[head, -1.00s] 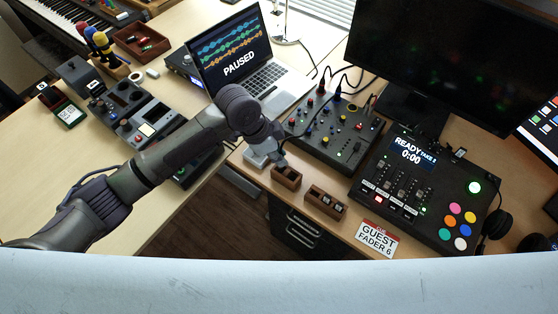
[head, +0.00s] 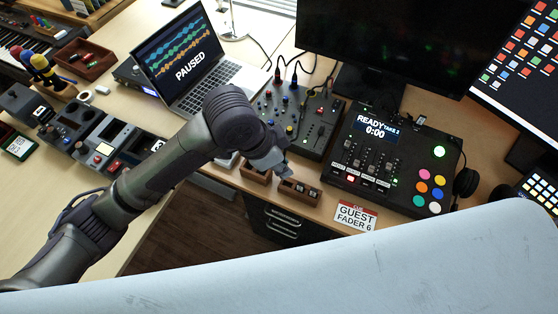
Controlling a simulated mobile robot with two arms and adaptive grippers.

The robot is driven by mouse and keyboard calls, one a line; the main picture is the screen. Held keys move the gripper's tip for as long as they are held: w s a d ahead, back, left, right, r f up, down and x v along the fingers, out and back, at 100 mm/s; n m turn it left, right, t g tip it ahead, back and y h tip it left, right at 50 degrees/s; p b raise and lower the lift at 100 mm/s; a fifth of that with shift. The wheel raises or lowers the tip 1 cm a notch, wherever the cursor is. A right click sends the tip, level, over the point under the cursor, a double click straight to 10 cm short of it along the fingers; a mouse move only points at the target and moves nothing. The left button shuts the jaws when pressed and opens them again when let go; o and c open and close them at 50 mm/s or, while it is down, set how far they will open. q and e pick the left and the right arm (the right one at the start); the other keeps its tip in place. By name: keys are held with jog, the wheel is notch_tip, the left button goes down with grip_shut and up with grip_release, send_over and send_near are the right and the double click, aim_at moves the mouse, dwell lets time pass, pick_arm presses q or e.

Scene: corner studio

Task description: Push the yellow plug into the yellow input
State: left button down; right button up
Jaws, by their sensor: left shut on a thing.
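My left gripper (head: 282,171) reaches in from the left. It is just above the near edge of the desk, over the gap between two small wooden holders, close to the right holder (head: 300,193). Its fingers are shut, but what they hold is too small and hidden to make out. I cannot pick out the yellow plug. The black mixer (head: 318,140) stands just behind the gripper, with coloured knobs and plugged cables at its back. A small yellowish spot shows on it, but I cannot tell whether it is the yellow input. My right gripper is not in view.
The left wooden holder (head: 254,174) is partly behind my wrist. A control console (head: 400,160) stands right of the mixer, with a "GUEST FADER 6" card (head: 355,216) in front. A laptop (head: 190,60) and a dark monitor (head: 400,40) stand behind.

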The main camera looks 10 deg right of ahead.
pick_arm(q)
jog(key=w+a+r+n+t+y, duration=0.1)
jog(key=w+a+r+n, duration=0.1)
jog(key=a+n, duration=0.3)
jog(key=w+a+r+n+t+y, duration=0.1)
jog(key=a+r+n, duration=0.3)
jog(key=a, duration=0.8)
jog(key=w+a+r+n+t+y, duration=0.2)
jog(key=w+a+n, duration=0.2)
jog(key=a+n, duration=0.3)
jog(key=shift+a+r, duration=0.4)
jog(key=shift+a, duration=0.65)
jog(key=shift+w, duration=0.1)
